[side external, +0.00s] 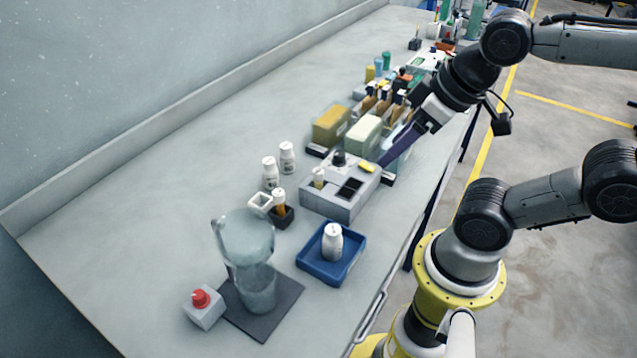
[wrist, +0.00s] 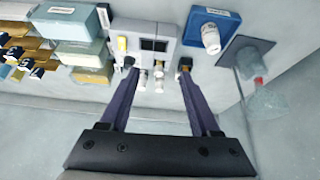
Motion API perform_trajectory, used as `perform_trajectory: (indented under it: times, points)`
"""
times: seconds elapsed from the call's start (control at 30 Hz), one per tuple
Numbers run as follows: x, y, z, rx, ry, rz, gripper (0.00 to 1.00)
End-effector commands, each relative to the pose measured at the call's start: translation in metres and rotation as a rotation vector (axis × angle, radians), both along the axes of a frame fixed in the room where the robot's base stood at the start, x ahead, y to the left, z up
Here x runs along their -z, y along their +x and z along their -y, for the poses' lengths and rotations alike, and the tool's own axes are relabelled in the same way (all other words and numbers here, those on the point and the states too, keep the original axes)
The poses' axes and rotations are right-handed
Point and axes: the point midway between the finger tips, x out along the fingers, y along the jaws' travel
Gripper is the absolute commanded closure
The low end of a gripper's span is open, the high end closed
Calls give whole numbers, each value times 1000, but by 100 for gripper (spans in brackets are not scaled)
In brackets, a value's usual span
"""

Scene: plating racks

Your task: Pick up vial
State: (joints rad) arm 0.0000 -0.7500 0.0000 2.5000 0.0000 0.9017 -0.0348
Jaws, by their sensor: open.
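A small amber vial with a white cap (side external: 279,197) stands upright in a small black holder (side external: 284,217) beside an empty white holder. A similar vial (side external: 318,175) stands in the left end of the grey instrument (side external: 340,203). My gripper (wrist: 158,70) is open and empty, its long purple fingers wide apart in the wrist view. In the side view my gripper (side external: 388,158) hangs over the right end of the instrument, apart from both vials. In the wrist view the fingertips partly cover the area near the vials.
Two white bottles (side external: 270,173) stand behind the holders. A blue tray (side external: 307,266) holds another white bottle (side external: 332,240). A glass vessel (side external: 257,285) stands on a dark mat near a red button (side external: 200,298). Boxes and racks (side external: 331,125) crowd behind the instrument. The bench's left side is clear.

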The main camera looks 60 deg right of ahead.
Motion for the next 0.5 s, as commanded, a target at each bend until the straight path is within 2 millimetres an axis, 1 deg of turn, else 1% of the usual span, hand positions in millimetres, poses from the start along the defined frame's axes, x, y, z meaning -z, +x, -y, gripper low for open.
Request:
perform_trajectory:
  times: [0.1,0.17,0.23,0.37,0.47,0.5]
  points:
    - [0,-3,0,-125,-65,-17,36]
    - [-8,-2,0,-228,-119,-18,36]
    - [-18,3,0,-369,-189,-33,36]
    - [-34,21,-1,-653,-306,-92,36]
    - [-45,41,-2,-881,-380,-147,36]
    - [-48,50,-2,-975,-404,-170,36]
